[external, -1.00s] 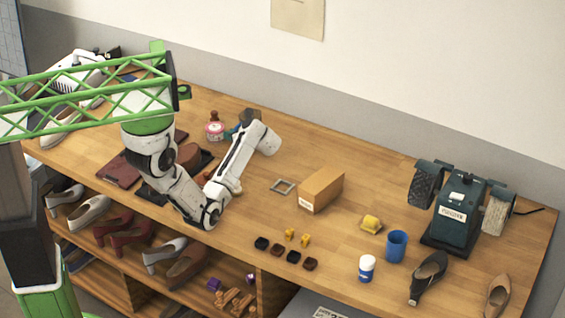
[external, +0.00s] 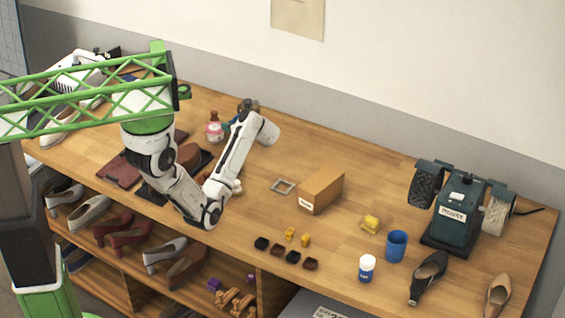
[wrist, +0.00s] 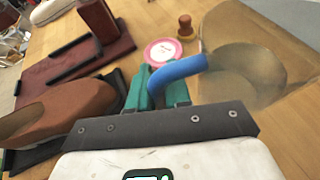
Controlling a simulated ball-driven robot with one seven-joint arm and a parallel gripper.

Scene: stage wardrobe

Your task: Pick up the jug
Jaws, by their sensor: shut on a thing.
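The jug (wrist: 245,75) is see-through and smoky brown, with a curved blue handle (wrist: 178,70). In the wrist view it lies to the right of my fingers. My gripper (wrist: 160,88) has teal fingers and is shut on the blue handle. My arm hides most of my gripper and the jug's lower part there. I cannot tell clearly whether the jug's base is clear of the bench.
A pink round tin (wrist: 162,52) and a wooden knob-like piece (wrist: 185,28) stand near the jug. A brown shoe (wrist: 65,108) lies left of my gripper. A cardboard box (external: 322,190) and a grey frame (external: 284,186) stand to the right on the bench.

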